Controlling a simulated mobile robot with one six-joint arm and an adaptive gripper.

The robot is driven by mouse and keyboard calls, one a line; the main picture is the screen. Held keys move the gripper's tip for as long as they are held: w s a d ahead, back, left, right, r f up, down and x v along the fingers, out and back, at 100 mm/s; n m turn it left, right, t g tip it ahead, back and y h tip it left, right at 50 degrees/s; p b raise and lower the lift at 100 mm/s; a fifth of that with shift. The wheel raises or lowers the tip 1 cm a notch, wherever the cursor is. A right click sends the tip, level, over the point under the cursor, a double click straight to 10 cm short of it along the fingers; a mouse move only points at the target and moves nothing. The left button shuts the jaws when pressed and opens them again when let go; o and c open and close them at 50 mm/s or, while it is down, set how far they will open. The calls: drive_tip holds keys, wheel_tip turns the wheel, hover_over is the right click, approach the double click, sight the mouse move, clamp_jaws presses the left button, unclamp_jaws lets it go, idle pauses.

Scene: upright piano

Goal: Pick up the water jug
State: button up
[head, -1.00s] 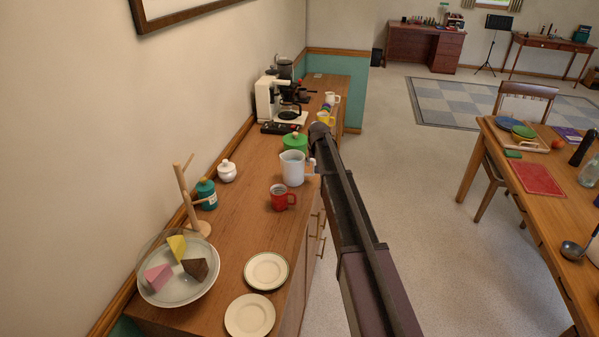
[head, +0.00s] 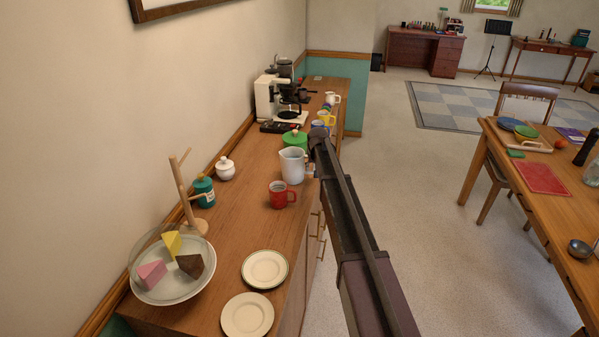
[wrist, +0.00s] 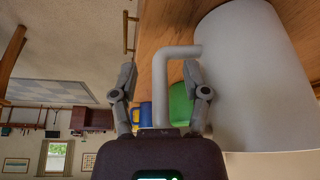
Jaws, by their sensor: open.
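The water jug (head: 292,166) is pale white and stands upright on the wooden sideboard. My gripper (wrist: 160,75) is open, with one finger on each side of the jug's handle (wrist: 160,88). The right finger lies between the handle and the jug body. I cannot tell whether either finger touches the jug. In the head view my arm hides most of the gripper.
A red mug (head: 281,194) stands just in front of the jug. A green lidded pot (head: 294,140) is close behind it, with more mugs and a coffee maker (head: 282,98) beyond. Plates (head: 265,269) lie nearer. Open floor lies right of the sideboard.

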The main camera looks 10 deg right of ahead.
idle(0.6)
clamp_jaws()
